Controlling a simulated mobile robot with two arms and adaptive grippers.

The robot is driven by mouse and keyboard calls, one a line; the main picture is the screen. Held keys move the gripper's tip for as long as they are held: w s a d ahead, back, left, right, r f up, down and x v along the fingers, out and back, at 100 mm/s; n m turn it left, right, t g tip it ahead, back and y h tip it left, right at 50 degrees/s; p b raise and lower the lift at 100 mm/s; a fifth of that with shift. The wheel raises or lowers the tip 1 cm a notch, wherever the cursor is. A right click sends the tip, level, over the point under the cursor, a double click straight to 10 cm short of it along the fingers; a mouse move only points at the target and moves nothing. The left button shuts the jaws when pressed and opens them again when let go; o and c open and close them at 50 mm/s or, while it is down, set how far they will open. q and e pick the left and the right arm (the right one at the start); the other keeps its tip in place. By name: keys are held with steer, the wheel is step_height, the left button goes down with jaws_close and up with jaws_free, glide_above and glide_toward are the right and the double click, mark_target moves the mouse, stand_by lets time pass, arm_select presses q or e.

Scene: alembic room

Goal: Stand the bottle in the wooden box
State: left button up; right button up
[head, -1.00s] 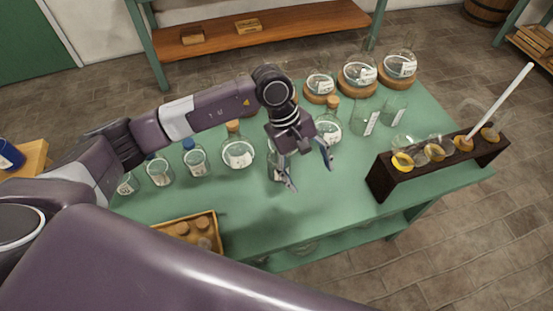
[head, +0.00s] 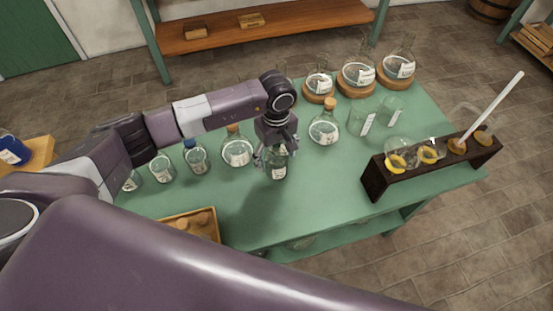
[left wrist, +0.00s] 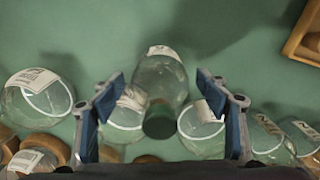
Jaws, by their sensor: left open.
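A clear glass bottle (head: 279,170) with a white label stands on the green table, in the middle of the head view. My left gripper (head: 274,157) is over it with its fingers pointing down, hiding its upper part. In the left wrist view the bottle (left wrist: 160,78) shows between the two open blue-padded fingers (left wrist: 160,90), with a gap on each side. The wooden box (head: 217,226) is at the table's near left edge and holds several corks. Its corner (left wrist: 296,45) shows at the upper right of the left wrist view. My right gripper is not in view.
Round flasks (head: 237,152) and small bottles stand in a row left of and behind the bottle. Beakers (head: 361,119) and flasks on cork rings are at the back right. A dark rack (head: 385,183) with a white rod is at right. The table's front middle is clear.

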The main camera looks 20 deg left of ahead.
arm_select(q)
steer(key=shift+f, duration=0.15)
steer(key=c, duration=1.6)
steer(key=shift+c, duration=0.9)
